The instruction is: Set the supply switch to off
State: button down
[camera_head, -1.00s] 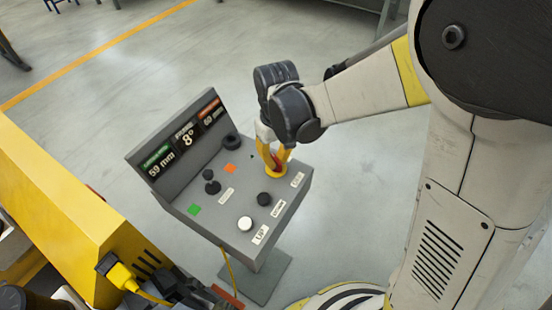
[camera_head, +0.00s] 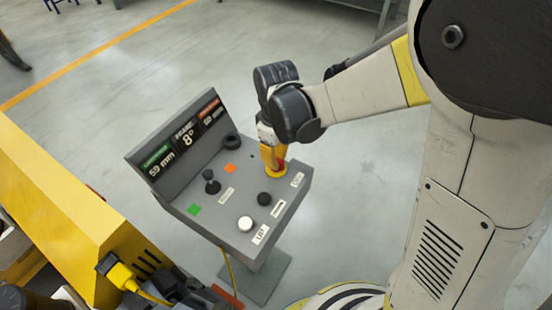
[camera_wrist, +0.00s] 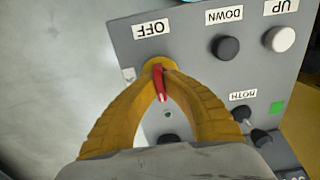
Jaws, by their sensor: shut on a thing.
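The supply switch has a red handle (camera_wrist: 160,84) on a yellow round base on the grey control console (camera_head: 240,190). In the wrist view the handle's red end points down the picture, away from the white OFF label (camera_wrist: 151,29), which reads upside down. My gripper (camera_wrist: 160,72) has its yellow fingertips closed around the handle. In the head view my gripper (camera_head: 274,162) is over the switch at the console's right corner, and the fingers hide most of it. A small white mark (camera_wrist: 128,74) beside the left finger is partly covered.
The black DOWN button (camera_wrist: 226,47) and white UP button (camera_wrist: 281,39) are near the fingers. A joystick (camera_head: 211,184) and black knob (camera_head: 231,141) stand farther left. The display panel (camera_head: 180,140) rises behind. The floor right of the console is clear.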

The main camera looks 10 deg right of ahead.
aim_at(277, 159)
jog(key=c, duration=1.5)
grip_release()
notch_tip(277, 159, up, 12)
jog(key=shift+s+d, duration=0.1)
jog(key=s+d+r+m+t, duration=0.2)
jog(key=s+d+m+t, duration=0.5)
jog(key=s+d+m, duration=0.3)
jog(key=d, duration=0.3)
jog(key=shift+s+d+r, duration=0.15)
jog(key=shift+s+r, duration=0.1)
jog(key=shift+s, duration=0.1)
